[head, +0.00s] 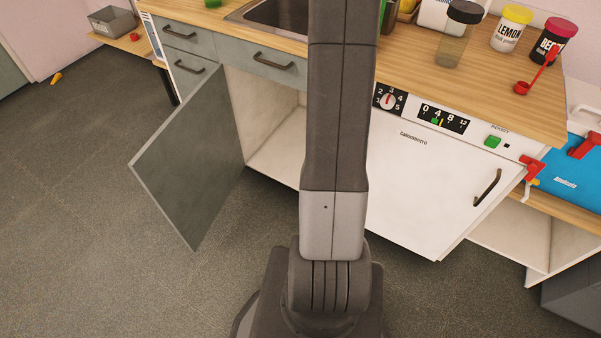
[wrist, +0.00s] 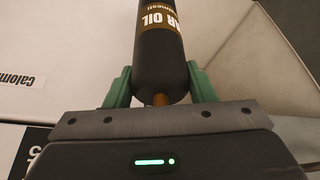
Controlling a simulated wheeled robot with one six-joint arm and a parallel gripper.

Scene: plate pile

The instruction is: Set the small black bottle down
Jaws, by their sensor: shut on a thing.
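The small black bottle (wrist: 158,42) shows in the wrist view. It has a dark body, a brown band with "AR OIL" in white letters, and a brownish tip at the end nearest my palm. My gripper (wrist: 158,72) has a green finger on each side of it and is shut on it. The bottle's far end runs out of the top of the frame. What lies under the bottle cannot be told. In the head view my arm rises through the middle, and neither gripper nor bottle is visible.
A grey cabinet door (head: 190,155) stands open. The white appliance door (head: 425,185) has a handle.

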